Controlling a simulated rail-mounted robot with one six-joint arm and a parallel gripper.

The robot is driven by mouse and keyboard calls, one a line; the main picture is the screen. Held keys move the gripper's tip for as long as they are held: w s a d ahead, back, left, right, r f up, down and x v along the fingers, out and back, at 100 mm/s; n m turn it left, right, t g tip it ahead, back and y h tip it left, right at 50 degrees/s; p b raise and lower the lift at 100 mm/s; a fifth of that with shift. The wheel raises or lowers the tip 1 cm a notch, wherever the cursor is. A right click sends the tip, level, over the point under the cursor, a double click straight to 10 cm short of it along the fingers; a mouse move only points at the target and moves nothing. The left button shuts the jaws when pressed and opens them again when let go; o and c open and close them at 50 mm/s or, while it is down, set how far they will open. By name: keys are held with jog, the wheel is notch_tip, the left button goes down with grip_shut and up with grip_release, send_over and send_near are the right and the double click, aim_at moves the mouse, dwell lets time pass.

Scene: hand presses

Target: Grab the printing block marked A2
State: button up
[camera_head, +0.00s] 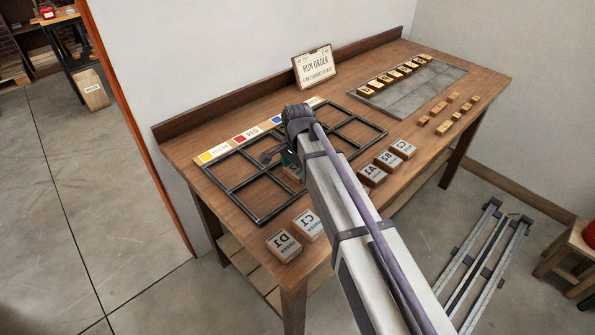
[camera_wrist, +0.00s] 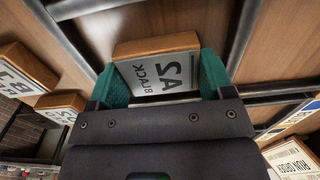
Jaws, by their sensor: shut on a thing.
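The A2 printing block (camera_wrist: 158,72), wooden with a grey face reading A2 BLACK in mirrored letters, sits between the green fingers of my gripper (camera_wrist: 160,82) in the wrist view. The fingers are shut on its two sides. In the head view my gripper (camera_head: 289,160) is over the dark metal frame (camera_head: 262,217) on the bench, and my arm hides much of it. A small wooden part of the block (camera_head: 293,173) shows below the fingers. I cannot tell whether the block touches the bench.
Blocks C1 (camera_head: 308,224) and D1 (camera_head: 284,245) lie at the bench's front edge. Several more blocks (camera_head: 387,161) lie right of my arm. A RUN ORDER card (camera_head: 315,68) stands at the back. A grey slab (camera_head: 415,93) and small wooden pieces lie at right.

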jog(key=shift+c, duration=0.8)
jog(key=shift+r, duration=0.1)
